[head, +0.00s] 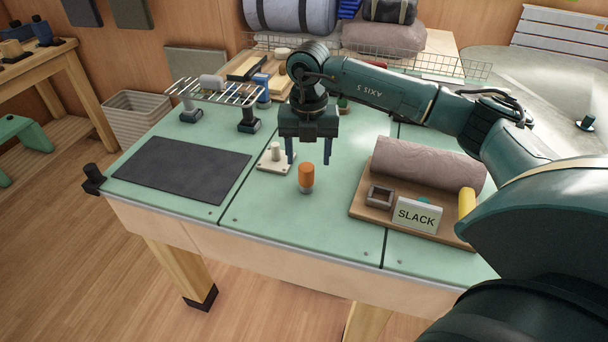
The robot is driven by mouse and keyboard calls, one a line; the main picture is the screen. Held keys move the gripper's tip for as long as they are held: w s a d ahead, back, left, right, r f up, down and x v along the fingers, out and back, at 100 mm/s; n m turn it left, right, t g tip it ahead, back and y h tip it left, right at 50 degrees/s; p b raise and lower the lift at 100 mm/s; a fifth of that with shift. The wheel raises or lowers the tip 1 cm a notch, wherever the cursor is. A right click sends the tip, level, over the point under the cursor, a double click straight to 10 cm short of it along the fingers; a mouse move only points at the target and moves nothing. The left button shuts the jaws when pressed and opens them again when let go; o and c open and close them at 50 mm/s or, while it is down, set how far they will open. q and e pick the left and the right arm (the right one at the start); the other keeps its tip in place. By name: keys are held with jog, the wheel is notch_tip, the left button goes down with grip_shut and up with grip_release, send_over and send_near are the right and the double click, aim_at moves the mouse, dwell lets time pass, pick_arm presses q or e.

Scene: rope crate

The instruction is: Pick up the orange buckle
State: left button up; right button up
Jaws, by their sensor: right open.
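The orange buckle (306,174) shows as a small upright orange piece with a rounded top and a pale grey lower end. It stands on the green table, front of centre. My right gripper (308,161) points straight down with two dark blue fingers spread apart and nothing between them. Its fingertips appear just above and around the top of the orange piece in the picture. I cannot tell whether they are directly over it or slightly behind it. My left gripper is not in view.
A white base with a peg (276,157) stands close left of the buckle. A dark mat (183,168) lies further left, with a wire rack (229,92) behind. At right, a wooden board (366,211) holds a grey roll (428,163) and a SLACK sign (417,214).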

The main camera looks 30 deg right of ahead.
aim_at(306, 180)
jog(key=f, duration=0.8)
jog(key=shift+w+a+f, duration=0.1)
jog(key=shift+w+f, duration=0.1)
jog(key=shift+c, duration=0.6)
grip_shut()
